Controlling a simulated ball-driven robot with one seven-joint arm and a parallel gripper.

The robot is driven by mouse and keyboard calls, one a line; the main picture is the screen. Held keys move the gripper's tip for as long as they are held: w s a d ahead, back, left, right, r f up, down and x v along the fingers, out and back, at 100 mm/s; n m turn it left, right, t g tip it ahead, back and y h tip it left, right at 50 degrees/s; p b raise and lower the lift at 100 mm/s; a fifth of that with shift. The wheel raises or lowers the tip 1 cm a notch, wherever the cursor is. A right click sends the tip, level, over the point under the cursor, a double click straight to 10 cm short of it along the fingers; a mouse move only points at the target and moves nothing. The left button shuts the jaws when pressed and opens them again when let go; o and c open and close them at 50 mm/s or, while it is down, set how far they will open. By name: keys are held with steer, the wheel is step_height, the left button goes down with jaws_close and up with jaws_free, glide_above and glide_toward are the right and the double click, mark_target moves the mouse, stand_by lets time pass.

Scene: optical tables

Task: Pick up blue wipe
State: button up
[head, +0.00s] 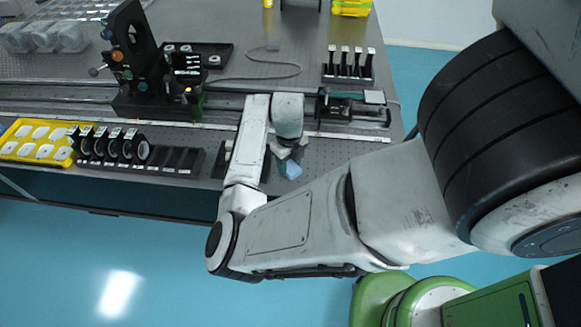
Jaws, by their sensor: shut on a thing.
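The blue wipe (291,169) shows as a small light-blue patch near the front edge of the optical table, just below the end of my arm. My gripper (285,153) points down at it and is shut on it. The fingers are small and partly covered by my wrist, so the exact grip does not show. I cannot tell whether the wipe still touches the table.
A black holder (180,160) with round optics and a yellow tray (38,140) stand to the left. A rail (353,111) with mounts runs behind. A rack of posts (348,66) stands at back right. Bare perforated tabletop (340,150) lies right of the wipe.

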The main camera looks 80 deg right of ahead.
steer(key=shift+r, duration=0.15)
steer(key=shift+r, duration=0.65)
steer(key=s+a+r+b, duration=0.2)
steer(key=s+a+r, duration=0.5)
steer(key=s+r, duration=0.4)
steer(key=shift+s+a+r, duration=0.2)
steer(key=shift+s+r, duration=0.05)
steer(key=shift+s, duration=0.2)
